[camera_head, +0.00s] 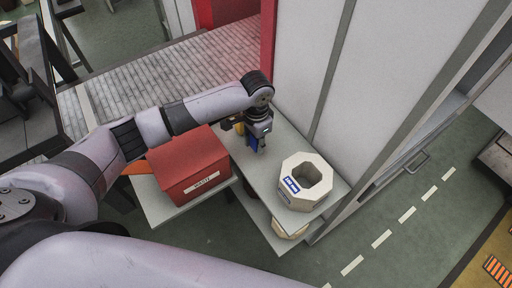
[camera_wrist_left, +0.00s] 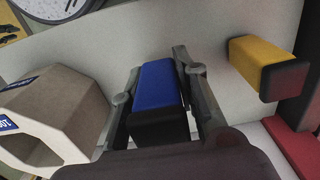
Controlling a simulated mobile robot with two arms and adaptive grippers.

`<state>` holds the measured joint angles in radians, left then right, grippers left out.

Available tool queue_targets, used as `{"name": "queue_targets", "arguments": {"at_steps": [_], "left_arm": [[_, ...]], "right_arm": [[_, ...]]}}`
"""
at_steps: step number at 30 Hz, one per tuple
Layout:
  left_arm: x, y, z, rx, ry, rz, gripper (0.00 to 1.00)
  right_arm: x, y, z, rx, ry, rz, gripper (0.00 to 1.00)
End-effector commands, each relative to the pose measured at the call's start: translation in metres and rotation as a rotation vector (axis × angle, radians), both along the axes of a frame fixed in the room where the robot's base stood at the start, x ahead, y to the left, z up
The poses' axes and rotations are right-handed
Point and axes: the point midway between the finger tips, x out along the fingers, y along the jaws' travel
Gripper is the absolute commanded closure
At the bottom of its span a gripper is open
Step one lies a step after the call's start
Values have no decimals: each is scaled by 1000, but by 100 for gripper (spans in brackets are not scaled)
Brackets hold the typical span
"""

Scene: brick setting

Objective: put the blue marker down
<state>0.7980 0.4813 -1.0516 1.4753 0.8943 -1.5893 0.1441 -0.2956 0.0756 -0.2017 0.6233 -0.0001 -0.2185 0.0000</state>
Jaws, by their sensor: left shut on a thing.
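My left gripper (camera_head: 258,140) is over the light shelf top between the red box and the octagonal holder. It is shut on the blue marker (camera_wrist_left: 155,88), a blue block with a black end, which sits between the two fingers in the left wrist view. The blue of the marker (camera_head: 253,146) also shows just below the gripper in the head view. I cannot tell whether the marker touches the shelf. A yellow marker (camera_wrist_left: 262,66) with a black end is to the right in the wrist view, apart from the gripper. My right gripper is not in view.
A red lidded box (camera_head: 190,167) with a white label stands left of the gripper. A cream octagonal holder (camera_head: 299,196) with a blue label stands at the right on the shelf top (camera_head: 262,178). A pale wall panel (camera_head: 300,60) rises behind. Bare shelf shows around the holder.

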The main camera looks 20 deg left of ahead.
Motion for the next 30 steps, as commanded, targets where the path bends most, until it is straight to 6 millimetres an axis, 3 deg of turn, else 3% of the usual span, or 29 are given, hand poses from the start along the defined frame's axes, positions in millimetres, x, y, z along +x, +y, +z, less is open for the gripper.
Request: {"name": "queue_targets", "arguments": {"at_steps": [7, 19, 20, 28, 30], "left_arm": [[-1, 0, -34, 0, 2, -1, 90], [-1, 0, -39, 1, 1, 0, 90], [-1, 0, -39, 1, 1, 0, 70], [-1, 0, -38, 1, 1, 0, 52], [-1, 0, -38, 1, 1, 0, 52]], "right_arm": [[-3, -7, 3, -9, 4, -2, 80], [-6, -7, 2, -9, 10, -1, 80], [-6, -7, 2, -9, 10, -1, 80], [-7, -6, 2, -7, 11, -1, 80], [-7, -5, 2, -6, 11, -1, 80]]}}
